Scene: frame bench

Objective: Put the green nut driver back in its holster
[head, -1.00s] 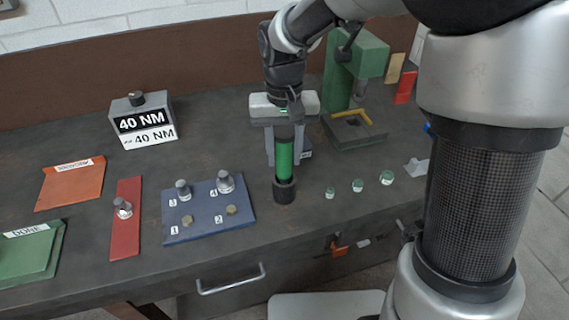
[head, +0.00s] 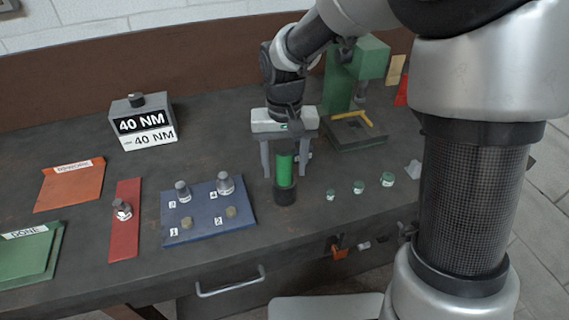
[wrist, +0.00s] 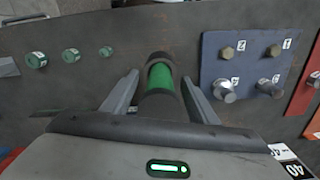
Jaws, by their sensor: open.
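The green nut driver (head: 285,170) stands upright in a dark round holster (head: 285,197) near the front of the bench. In the wrist view the green driver (wrist: 160,77) rises out of the dark holster rim (wrist: 158,57). My gripper (head: 284,173) points down over the driver with its jaws open. One finger is on each side, with a visible gap between each finger and the driver. How deep the driver's lower end sits inside the holster is hidden.
A blue plate (head: 208,211) with several bolts and sockets lies to the left. Several small green-topped pieces (head: 359,187) stand to the right. A green press (head: 345,80) stands behind right. A 40 NM block (head: 143,122) is at back left; a red strip (head: 126,220) lies further left.

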